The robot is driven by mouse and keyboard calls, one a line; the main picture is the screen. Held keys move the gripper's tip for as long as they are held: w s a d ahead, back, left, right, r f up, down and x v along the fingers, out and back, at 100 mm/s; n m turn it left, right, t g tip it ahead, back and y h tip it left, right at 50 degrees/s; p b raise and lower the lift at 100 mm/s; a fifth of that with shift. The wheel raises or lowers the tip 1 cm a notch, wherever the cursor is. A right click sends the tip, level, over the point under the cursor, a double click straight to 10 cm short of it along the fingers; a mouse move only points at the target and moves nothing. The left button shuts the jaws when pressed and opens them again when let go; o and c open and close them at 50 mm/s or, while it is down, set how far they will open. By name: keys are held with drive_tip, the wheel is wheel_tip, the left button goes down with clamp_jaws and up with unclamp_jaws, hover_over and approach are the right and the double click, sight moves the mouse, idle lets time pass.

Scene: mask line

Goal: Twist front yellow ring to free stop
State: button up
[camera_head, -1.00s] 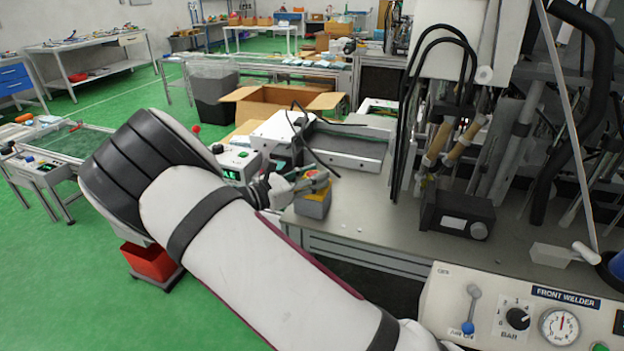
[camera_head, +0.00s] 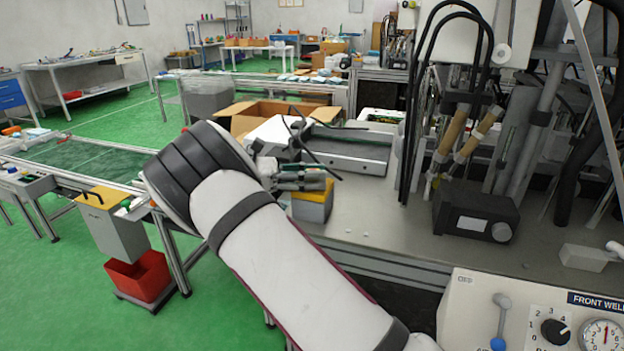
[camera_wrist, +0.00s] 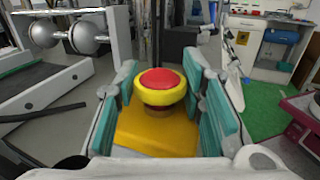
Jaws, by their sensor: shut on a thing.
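The front stop is a red mushroom button (camera_wrist: 161,78) with a yellow ring (camera_wrist: 160,98) around it, on a yellow-topped box (camera_wrist: 155,138), in the middle of the wrist view. In the head view the same box, yellow above and grey below (camera_head: 312,208), stands at the near left corner of the grey bench. My gripper (camera_wrist: 163,86) has its teal-padded fingers on either side of the ring and is shut on it. In the head view my gripper (camera_head: 312,180) is just above the box, and its fingers hide the button.
An open cardboard box (camera_head: 265,115) is farther back. A black block with a knob (camera_head: 475,212) and the welder panel (camera_head: 540,310) are at right. A red bin (camera_head: 138,275) stands on the floor at left.

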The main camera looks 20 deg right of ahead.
idle(0.4)
drive_tip(key=o, duration=1.2)
drive_tip(key=shift+a, duration=0.1)
drive_tip(key=v, duration=0.7)
drive_tip(key=shift+w+a, duration=0.15)
